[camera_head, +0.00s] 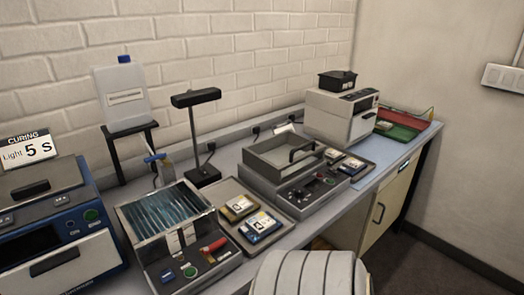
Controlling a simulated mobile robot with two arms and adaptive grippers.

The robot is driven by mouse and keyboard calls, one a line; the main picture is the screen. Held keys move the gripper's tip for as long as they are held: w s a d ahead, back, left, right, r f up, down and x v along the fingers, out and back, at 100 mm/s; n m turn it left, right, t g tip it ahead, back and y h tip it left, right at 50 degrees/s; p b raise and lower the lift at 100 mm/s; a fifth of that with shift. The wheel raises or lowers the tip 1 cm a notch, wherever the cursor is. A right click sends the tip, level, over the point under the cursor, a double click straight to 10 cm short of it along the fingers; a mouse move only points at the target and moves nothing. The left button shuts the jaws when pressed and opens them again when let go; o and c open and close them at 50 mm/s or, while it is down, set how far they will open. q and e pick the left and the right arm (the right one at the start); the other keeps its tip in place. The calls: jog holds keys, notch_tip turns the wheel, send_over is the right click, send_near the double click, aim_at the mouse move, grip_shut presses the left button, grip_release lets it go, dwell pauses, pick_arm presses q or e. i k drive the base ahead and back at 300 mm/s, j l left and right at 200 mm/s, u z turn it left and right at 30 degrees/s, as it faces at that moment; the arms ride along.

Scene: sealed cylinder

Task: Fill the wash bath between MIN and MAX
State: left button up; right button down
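An open bath with a ribbed teal interior (165,217) sits in the front left of the bench, and I take it as the wash bath. A small pale label (181,240) is on its inner front; its marks are too small to read, and I cannot tell the liquid level. Its front panel has a green button (190,271) and a red handle-like part (215,246). A translucent jug (124,98) with a blue cap stands behind on a black stand (128,150). A tap with a blue handle (155,158) is beside the stand, above the bath's back edge. Neither gripper is in view.
A blue curing machine (55,235) stands left of the bath. A black lamp-like post (193,130) stands behind it. Beige cabinet doors lie below.

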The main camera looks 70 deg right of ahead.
aim_at(162, 154)
jog(key=z, duration=1.65)
